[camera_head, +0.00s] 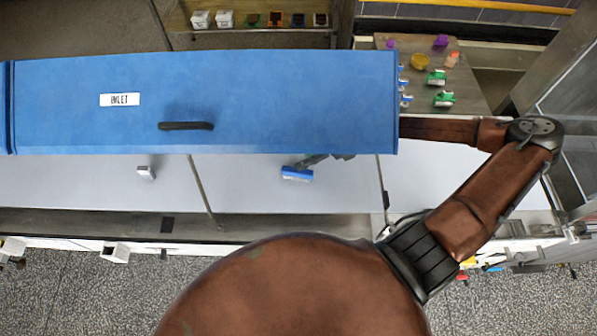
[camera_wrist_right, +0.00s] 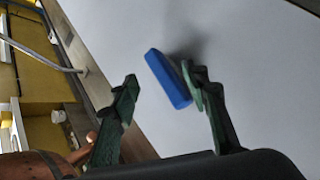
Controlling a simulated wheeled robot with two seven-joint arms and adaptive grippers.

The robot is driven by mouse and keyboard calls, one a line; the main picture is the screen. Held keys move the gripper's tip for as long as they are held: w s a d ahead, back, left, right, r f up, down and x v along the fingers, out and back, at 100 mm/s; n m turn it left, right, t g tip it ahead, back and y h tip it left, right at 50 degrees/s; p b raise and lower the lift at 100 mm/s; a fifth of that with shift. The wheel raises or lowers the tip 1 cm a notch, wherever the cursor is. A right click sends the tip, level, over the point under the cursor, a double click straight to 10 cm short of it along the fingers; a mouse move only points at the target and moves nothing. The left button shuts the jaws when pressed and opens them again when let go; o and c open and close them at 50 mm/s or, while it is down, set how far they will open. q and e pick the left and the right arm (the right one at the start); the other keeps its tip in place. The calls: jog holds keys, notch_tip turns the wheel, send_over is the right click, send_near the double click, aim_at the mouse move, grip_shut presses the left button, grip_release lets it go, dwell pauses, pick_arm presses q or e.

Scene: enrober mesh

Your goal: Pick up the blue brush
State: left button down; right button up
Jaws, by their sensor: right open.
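The blue brush (camera_head: 297,174) lies on the grey-white surface below the front edge of the blue INLET cover in the head view. My right gripper (camera_head: 308,162) reaches out from under that cover, and its fingers are close to the brush. In the right wrist view the blue brush (camera_wrist_right: 168,78) shows as a blue block between the two green-dark fingers of my right gripper (camera_wrist_right: 159,80). The fingers are apart; the brush is nearer the right finger, and I cannot tell whether they touch. The cover hides most of my right forearm. My left gripper is not in view.
The blue cover (camera_head: 270,95) with a black handle (camera_head: 186,126) hangs over the work surface (camera_head: 250,193). A small white-grey block (camera_head: 146,173) lies at the left. A side table (camera_head: 468,98) with small coloured items stands at the upper right. The surface around the brush is clear.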

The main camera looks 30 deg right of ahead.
aim_at(303, 171)
jog(key=s+d+f+n+h+p, duration=0.1)
jog(key=s+d+n, duration=0.1)
jog(key=s, duration=0.1)
jog(key=s+d+f+n+g+h, duration=0.1)
jog(key=s+d+n, duration=0.1)
jog(key=s+d, duration=0.1)
jog(key=s+d+f+n+g+h+p, duration=0.1)
jog(key=s+d, duration=0.1)
jog(key=shift+s+d+f+n+h+p, duration=0.15)
jog(key=shift+s+f+n+h+p, duration=0.2)
jog(key=shift+s+n+h, duration=0.05)
jog(key=shift+w+f, duration=0.1)
jog(key=shift+w, duration=0.1)
jog(key=w+a, duration=0.3)
jog(key=w+a+p, duration=0.1)
jog(key=w+a, duration=0.2)
jog(key=shift+a, duration=0.35)
jog(key=shift+w+a+p, duration=0.45)
jog(key=shift+w+a, duration=0.3)
jog(key=shift+a, duration=0.2)
jog(key=shift+p+x, duration=0.55)
jog(key=shift+x, duration=0.55)
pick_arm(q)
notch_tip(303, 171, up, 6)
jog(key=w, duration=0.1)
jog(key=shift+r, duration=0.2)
pick_arm(e)
jog(key=shift+w+f, duration=0.1)
jog(key=shift+f, duration=0.35)
